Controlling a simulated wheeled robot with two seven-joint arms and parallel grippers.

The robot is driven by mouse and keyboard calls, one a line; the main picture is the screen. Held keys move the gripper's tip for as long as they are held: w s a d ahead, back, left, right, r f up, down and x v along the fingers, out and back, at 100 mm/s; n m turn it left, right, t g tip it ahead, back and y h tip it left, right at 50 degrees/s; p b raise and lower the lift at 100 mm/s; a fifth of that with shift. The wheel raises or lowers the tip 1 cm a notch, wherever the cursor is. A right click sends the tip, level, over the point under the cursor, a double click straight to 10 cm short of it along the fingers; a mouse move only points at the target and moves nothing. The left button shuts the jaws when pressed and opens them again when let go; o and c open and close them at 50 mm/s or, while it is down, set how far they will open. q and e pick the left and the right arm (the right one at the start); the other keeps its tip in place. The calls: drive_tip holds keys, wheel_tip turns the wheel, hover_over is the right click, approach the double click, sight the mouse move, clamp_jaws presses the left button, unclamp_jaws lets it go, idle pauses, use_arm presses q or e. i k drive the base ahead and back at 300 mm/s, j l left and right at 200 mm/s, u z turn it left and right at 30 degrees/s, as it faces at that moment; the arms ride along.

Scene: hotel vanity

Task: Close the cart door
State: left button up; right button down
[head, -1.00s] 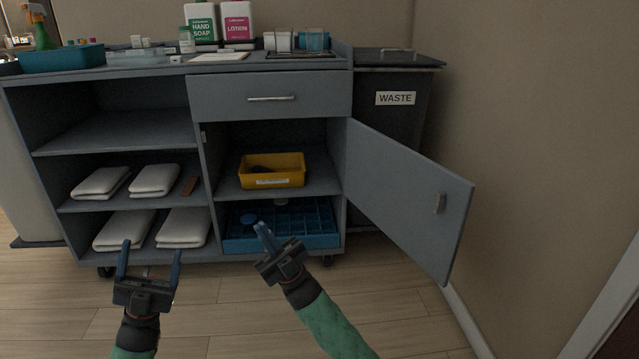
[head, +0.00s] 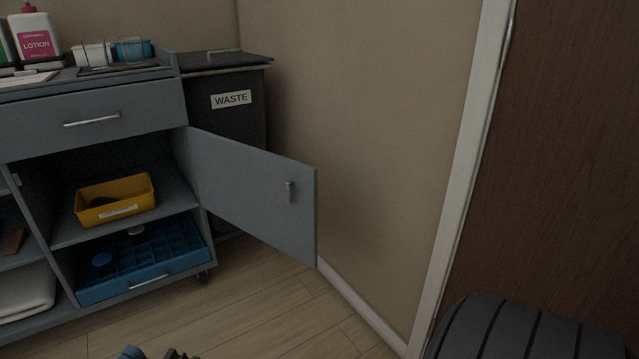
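The cart door (head: 255,194) is a grey-blue panel hinged on the right side of the cart's open compartment. The cart (head: 190,105) stands at the left. Only the tip of one dark gripper (head: 150,353) shows at the bottom edge, below and to the left of the door and apart from it. I cannot tell which gripper it is or whether it is open. The other gripper is out of view.
A yellow bin (head: 116,207) and a blue divided tray (head: 165,262) sit inside the compartment. A dark waste bin (head: 245,125) stands behind the door, near the wall. A dark striped rounded object (head: 520,335) is at the bottom right. Floor in front of the door is clear.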

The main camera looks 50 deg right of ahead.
sight(242, 185)
drive_tip(key=j+z, duration=0.1)
drive_tip(key=z, duration=0.3)
drive_tip(key=i+j+z, duration=0.1)
drive_tip(key=z, duration=0.25)
drive_tip(key=j+z, duration=0.15)
drive_tip(key=z, duration=0.25)
